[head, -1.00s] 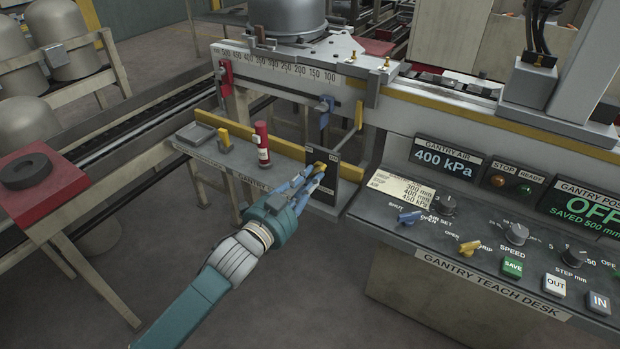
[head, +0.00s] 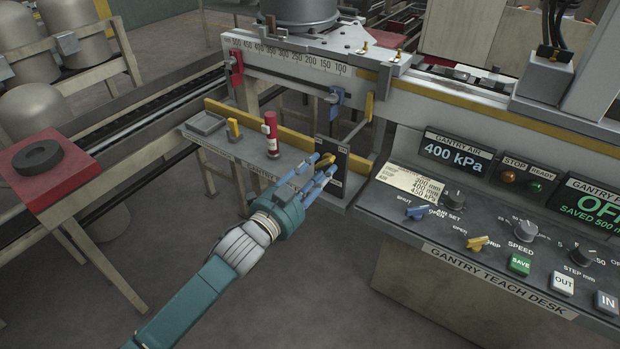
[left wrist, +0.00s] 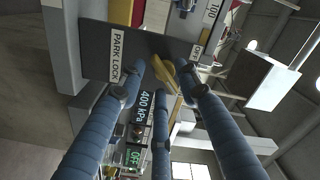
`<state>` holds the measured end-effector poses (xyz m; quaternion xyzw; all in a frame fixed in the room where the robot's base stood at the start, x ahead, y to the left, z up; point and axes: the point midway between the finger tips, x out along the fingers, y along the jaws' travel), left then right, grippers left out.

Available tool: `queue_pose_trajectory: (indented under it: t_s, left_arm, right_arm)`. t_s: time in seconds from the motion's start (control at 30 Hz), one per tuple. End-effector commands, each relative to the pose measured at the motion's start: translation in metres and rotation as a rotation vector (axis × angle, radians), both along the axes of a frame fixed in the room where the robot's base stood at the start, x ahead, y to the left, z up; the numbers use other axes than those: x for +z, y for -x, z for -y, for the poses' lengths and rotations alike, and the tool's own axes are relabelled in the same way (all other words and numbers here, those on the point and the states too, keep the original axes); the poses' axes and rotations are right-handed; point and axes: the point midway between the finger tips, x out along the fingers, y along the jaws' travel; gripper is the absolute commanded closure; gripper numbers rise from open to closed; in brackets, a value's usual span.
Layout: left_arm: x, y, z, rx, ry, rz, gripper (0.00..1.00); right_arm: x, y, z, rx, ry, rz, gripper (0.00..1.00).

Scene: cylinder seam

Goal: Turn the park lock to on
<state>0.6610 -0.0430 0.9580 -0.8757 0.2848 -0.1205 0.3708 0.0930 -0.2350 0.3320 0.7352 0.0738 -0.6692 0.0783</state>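The park lock is a dark upright panel (head: 338,181) with a yellow knob (head: 327,159) on its face. In the left wrist view the fingers (left wrist: 160,92) stand apart from the knob, open and empty. My right gripper is not in view.
The teach desk (head: 470,238) with knobs and buttons stands to the right of the panel. A gantry beam with a blue clamp (head: 336,96) runs above.

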Motion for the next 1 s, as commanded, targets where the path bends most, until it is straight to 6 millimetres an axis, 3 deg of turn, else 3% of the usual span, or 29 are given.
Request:
queue_pose_trajectory:
  t_s: [0.6, 1.0]
  left_arm:
    - [-0.002, 0.088, -0.064, 0.0, -0.002, -0.003, 0.67]
    - [-0.001, 0.095, -0.069, 0.001, -0.002, -0.001, 0.67]
  right_arm:
    - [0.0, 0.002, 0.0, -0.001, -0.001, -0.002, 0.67]
    - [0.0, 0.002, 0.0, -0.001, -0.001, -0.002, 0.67]
